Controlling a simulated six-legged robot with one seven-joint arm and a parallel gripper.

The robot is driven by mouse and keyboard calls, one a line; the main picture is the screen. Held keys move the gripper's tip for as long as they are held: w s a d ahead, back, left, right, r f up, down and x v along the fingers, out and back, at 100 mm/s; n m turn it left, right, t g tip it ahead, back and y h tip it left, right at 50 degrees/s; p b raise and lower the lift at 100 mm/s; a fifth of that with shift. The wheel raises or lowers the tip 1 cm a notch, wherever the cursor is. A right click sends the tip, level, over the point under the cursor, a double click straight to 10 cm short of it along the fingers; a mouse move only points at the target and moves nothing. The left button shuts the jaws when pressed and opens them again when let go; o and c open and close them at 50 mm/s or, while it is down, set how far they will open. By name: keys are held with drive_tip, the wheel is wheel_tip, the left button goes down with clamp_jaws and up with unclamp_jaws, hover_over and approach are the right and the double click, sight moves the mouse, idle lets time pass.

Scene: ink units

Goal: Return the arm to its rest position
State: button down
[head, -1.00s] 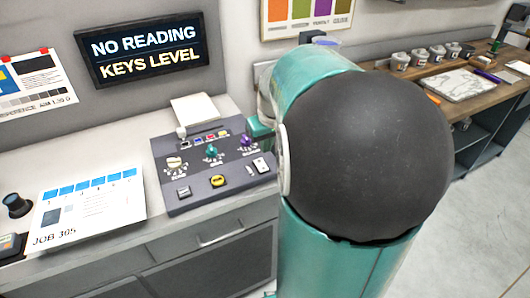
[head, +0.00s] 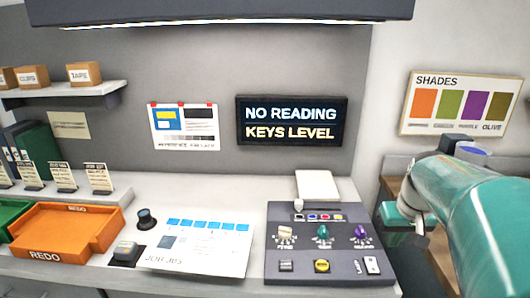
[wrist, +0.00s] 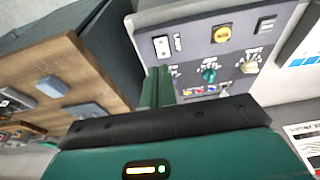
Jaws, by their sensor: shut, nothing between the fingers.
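Beyond the fingers is the console (wrist: 195,55), seen upside down. In the head view the console (head: 320,245) has several knobs, a yellow button and small switches. My gripper looks apart from it, though the exact gap is hard to judge.
The display (head: 292,122) reads "NO READING, KEYS LEVEL". A job sheet (head: 198,247), a dark knob (head: 146,218) and an orange REDO tray (head: 70,232) lie on the counter to the left. A wooden bench (wrist: 65,85) lies left in the wrist view. A SHADES chart (head: 460,104) hangs at right.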

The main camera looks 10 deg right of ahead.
drive_tip(key=s+a+n+t, duration=0.1)
drive_tip(key=s+a, duration=0.3)
drive_tip(key=a, duration=0.8)
drive_tip(key=s+a+n+t, duration=0.2)
drive_tip(key=s+a, duration=0.2)
drive_tip(key=a, duration=0.9)
drive_tip(key=shift+a+r+y, duration=0.2)
drive_tip(key=shift+a+y, duration=0.05)
drive_tip(key=shift+y, duration=0.15)
